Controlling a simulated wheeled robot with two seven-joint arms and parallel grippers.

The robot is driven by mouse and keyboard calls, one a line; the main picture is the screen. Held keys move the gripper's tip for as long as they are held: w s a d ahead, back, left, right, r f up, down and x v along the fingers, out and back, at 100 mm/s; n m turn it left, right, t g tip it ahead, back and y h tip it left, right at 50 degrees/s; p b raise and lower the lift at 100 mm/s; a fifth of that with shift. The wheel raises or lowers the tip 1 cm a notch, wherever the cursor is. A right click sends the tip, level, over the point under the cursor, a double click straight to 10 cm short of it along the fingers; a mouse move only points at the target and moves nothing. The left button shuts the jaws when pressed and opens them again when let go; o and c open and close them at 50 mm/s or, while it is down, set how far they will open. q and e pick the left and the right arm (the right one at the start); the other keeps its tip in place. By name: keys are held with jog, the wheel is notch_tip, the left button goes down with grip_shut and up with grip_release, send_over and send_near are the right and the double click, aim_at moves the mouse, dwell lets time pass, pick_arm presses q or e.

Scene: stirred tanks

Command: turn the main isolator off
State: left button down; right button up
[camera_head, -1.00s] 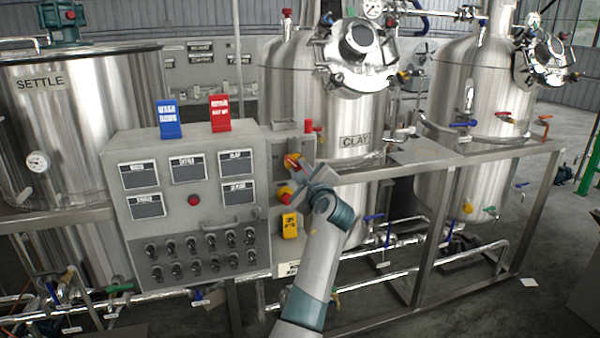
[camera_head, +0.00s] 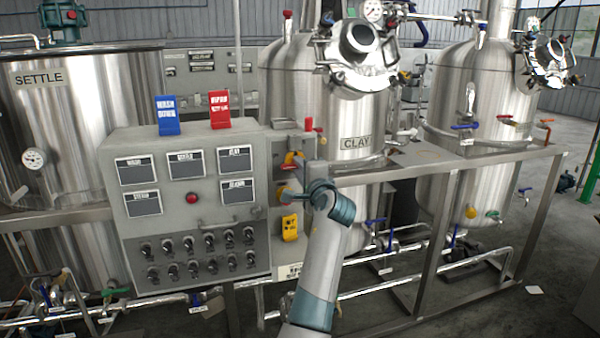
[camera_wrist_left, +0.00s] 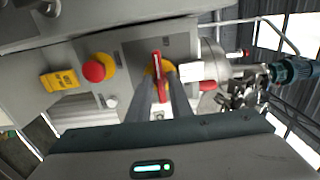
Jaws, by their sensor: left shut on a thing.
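The main isolator is a red handle (camera_head: 289,167) on a yellow round base, mounted on the narrow grey box right of the control panel. In the left wrist view the red handle (camera_wrist_left: 157,62) stands between the two fingers of my left gripper (camera_wrist_left: 162,78). My left gripper (camera_head: 298,168) is shut on the handle, which lies about level across its base in the head view. The gripper and wrist partly hide the box. My right gripper is not in view.
A red mushroom button (camera_wrist_left: 94,71) sits below the isolator, with a yellow tag (camera_head: 290,228) under it. The grey control panel (camera_head: 185,235) with several switches is to the left. A steel frame rail (camera_head: 450,162) and the CLAY tank (camera_head: 355,120) stand close on the right.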

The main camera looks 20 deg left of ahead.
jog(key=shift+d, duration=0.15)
pick_arm(q)
jog(key=c, duration=1.8)
grip_release()
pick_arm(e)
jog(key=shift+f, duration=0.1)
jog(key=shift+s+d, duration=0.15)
